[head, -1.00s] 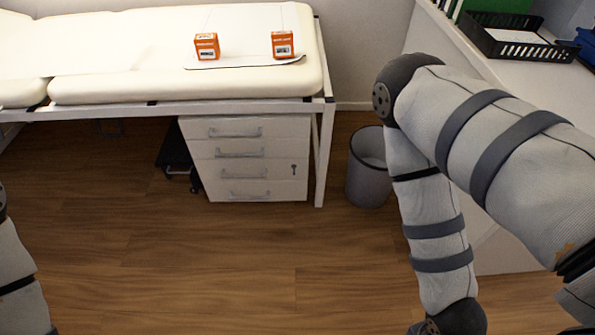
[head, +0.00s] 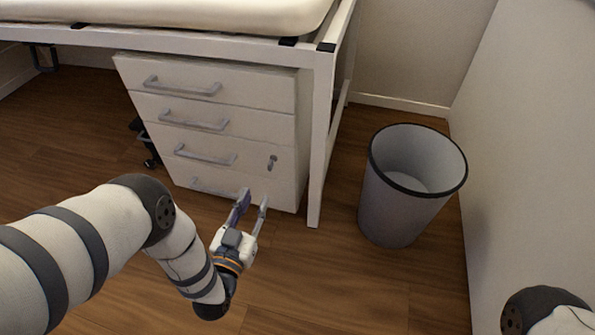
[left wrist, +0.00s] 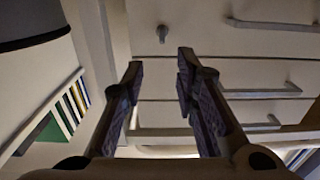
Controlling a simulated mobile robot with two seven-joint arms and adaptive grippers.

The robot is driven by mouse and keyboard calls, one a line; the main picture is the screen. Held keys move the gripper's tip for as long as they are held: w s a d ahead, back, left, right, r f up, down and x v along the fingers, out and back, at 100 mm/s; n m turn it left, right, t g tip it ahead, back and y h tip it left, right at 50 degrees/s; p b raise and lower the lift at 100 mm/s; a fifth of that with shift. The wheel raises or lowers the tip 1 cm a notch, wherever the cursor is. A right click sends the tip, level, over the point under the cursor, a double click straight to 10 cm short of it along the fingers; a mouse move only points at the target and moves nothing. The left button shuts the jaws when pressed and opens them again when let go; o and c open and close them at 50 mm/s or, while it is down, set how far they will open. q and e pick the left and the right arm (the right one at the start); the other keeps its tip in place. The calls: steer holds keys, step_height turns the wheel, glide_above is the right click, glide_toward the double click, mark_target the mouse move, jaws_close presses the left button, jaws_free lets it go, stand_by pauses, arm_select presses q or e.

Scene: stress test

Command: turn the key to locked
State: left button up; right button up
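A small grey key (head: 272,162) sits in the lock at the right side of the white drawer cabinet (head: 240,68), on the third drawer down. In the left wrist view the key (left wrist: 162,33) shows beyond the fingertips, near the top of the picture. Its exact turn is too small to tell. My left gripper (head: 254,198) is open and empty, below the key and in front of the lowest drawer. In the left wrist view the two fingers of my left gripper (left wrist: 159,62) are spread apart, with the key apart from them. My right gripper is out of view.
The cabinet stands under the bench's white metal frame, whose leg (head: 318,150) is just right of it. Grey drawer handles (head: 205,154) stick out left of the key. A grey waste bin (head: 395,211) stands to the right. The wooden floor in front is clear.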

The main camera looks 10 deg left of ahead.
mark_target(269, 164)
arm_select(q)
steer(key=w+b, duration=0.4)
steer(key=w, duration=0.7)
steer(key=shift+w+r, duration=0.1)
steer(key=shift+w, duration=0.15)
jaws_close()
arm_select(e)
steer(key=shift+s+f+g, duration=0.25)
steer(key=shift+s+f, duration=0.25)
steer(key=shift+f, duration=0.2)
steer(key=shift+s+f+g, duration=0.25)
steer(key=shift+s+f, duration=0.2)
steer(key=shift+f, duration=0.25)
